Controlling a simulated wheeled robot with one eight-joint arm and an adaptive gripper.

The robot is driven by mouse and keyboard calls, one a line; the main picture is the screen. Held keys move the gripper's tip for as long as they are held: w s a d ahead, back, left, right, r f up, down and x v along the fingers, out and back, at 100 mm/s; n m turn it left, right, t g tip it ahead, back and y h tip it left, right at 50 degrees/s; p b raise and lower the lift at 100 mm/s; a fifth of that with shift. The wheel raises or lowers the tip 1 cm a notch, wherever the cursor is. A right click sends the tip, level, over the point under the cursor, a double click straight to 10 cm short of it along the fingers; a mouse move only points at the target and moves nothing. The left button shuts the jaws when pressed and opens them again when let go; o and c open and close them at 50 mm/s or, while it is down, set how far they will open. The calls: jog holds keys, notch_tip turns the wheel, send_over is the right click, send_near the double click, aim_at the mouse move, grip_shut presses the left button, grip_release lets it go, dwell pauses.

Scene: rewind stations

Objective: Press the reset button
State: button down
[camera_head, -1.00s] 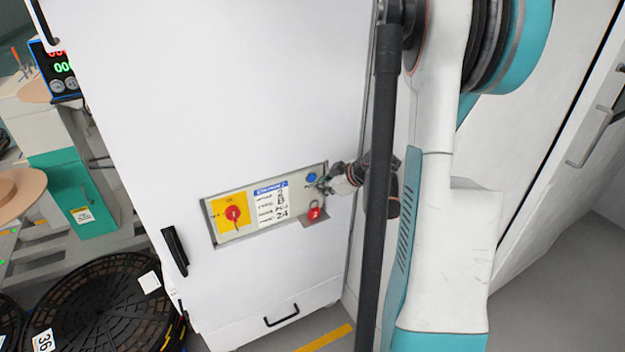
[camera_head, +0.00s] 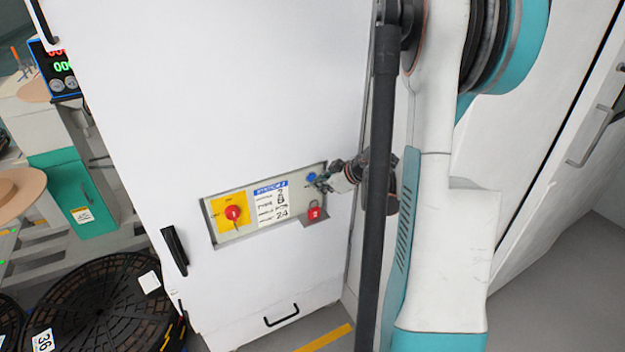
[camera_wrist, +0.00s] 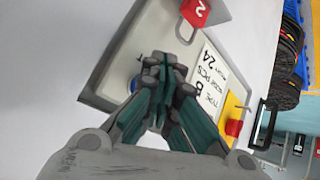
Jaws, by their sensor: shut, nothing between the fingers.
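The blue button (camera_head: 311,177) sits at the upper right of the control panel (camera_head: 245,231) on the white cabinet. In the wrist view only a small blue part (camera_wrist: 133,85) shows beside my fingers; the rest is hidden behind them. My gripper (camera_head: 324,183) is shut and empty, with its fingertips close to the panel, just right of and slightly below the button. The wrist view shows the closed fingers (camera_wrist: 165,64) over the panel. I cannot tell whether they touch it.
A red padlock (camera_head: 314,212) hangs on the panel just below my gripper. A red rotary switch (camera_head: 233,213) on a yellow plate and a white label (camera_head: 272,204) are to the left. The cabinet has a black handle (camera_head: 175,250). Black spools (camera_head: 100,305) stand at lower left.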

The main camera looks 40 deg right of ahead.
jog(key=shift+w+d, duration=0.15)
jog(key=shift+w, duration=0.2)
dwell(0.8)
jog(key=shift+s, duration=0.1)
jog(key=shift+s+a, duration=0.25)
jog(key=shift+s, duration=0.4)
jog(key=s, duration=0.2)
jog(key=s+a+b, duration=0.1)
jog(key=s, duration=0.2)
dwell(0.6)
jog(key=shift+a, duration=0.1)
dwell(0.6)
